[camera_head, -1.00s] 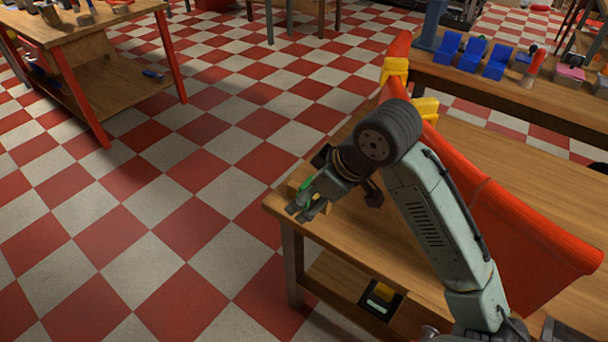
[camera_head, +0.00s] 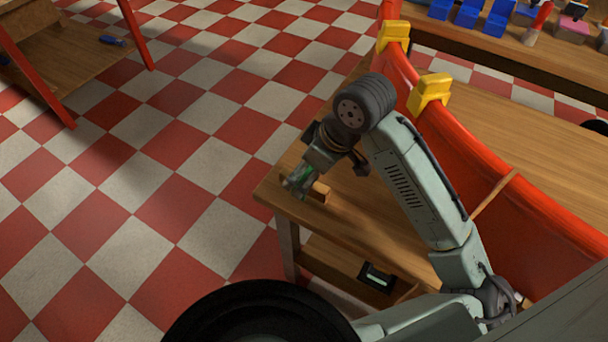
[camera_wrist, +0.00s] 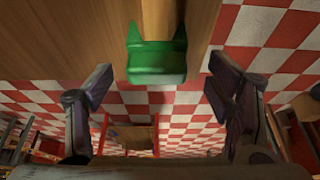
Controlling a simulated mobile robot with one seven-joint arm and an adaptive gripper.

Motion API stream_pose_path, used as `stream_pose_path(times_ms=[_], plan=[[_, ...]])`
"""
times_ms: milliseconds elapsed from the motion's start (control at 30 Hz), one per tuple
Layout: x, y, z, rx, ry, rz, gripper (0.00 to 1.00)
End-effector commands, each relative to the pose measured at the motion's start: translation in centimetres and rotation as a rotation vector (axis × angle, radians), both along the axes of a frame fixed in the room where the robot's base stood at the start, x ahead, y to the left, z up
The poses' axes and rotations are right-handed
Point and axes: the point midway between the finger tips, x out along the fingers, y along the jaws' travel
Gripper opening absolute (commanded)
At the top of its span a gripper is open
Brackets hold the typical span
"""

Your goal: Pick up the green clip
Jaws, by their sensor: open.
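The green clip (camera_wrist: 157,55) is in the upper middle of the wrist view, at the end of a wooden block or strip (camera_wrist: 162,18) by the table's edge. My gripper (camera_wrist: 159,72) is open, with one finger to the left of the clip and one to the right, both apart from it. In the head view my gripper (camera_head: 298,184) is over the near left corner of the wooden table (camera_head: 350,222). Only a bit of the green clip (camera_head: 304,171) shows there, partly hidden by the gripper.
A small wooden block (camera_head: 320,192) lies beside my gripper. A long red curved panel (camera_head: 460,150) with yellow clamps (camera_head: 430,93) stands along the table. A shelf with a dark tray (camera_head: 377,277) is below. Checkered floor lies open to the left.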

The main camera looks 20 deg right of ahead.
Motion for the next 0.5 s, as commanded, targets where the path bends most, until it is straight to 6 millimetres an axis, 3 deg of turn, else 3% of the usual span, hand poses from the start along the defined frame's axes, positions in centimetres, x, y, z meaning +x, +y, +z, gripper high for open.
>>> stream_pose_path(times_ms=[300, 500], plan=[[1.6, 1.0, -3.6, 0.002, 0.001, 0.000, 0.74], [1.9, 1.2, -4.6, 0.001, -0.001, 0.000, 0.74]])
